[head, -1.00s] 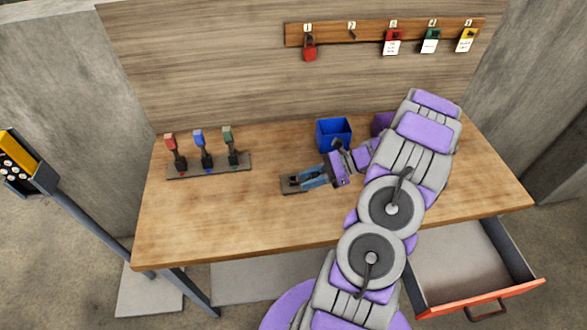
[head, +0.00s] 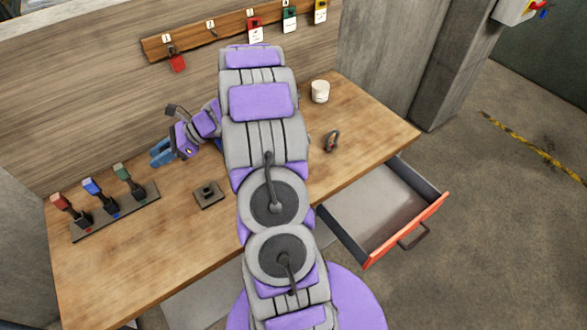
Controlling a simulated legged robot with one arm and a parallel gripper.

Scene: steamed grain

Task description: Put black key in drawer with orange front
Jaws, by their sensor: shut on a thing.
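My gripper (head: 161,152) is above the table, left of my arm, with its blue fingers pointing left. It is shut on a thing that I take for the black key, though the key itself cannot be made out. A small square stand (head: 208,203) with a low black block on it sits on the table below and right of my gripper. The drawer with the orange front (head: 405,229) is pulled open at the right side of the table. Its visible inside is grey and looks empty.
A rack (head: 118,213) with red, blue and green handles stands on the left. A padlock (head: 331,143) and a white cup (head: 320,92) are on the right of the table (head: 360,119). A numbered wooden rail (head: 223,27) with a red padlock and tags hangs on the wall.

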